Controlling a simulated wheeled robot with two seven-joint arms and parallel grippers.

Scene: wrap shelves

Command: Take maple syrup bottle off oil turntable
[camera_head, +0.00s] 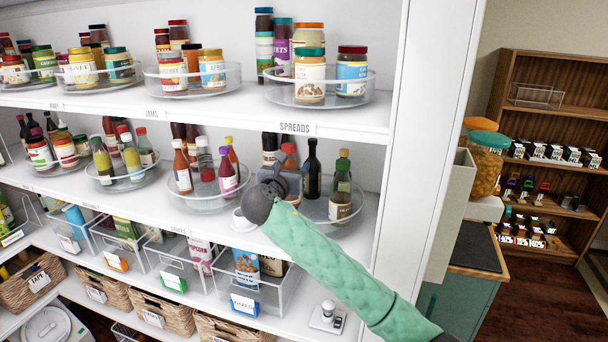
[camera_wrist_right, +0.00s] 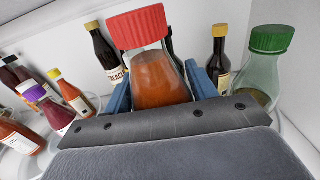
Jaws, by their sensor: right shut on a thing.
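My right gripper (camera_wrist_right: 162,88) is shut on a red-capped bottle with orange-brown contents (camera_wrist_right: 152,62); its blue fingers are on both sides of it. No label shows on this bottle, so I cannot read whether it is maple syrup. In the head view its red cap (camera_head: 289,148) shows above my gripper at the right-end clear turntable (camera_head: 342,227) on the middle shelf. My wrist hides the bottle's base, so I cannot tell whether it touches the turntable. My left gripper is not in view.
A green-capped bottle (camera_wrist_right: 262,72) stands close on the right, with dark bottles (camera_wrist_right: 219,58) behind. Another turntable with sauce bottles (camera_head: 205,201) is left. The upper shelf (camera_head: 330,117) is overhead and the white side wall (camera_head: 385,150) is at right.

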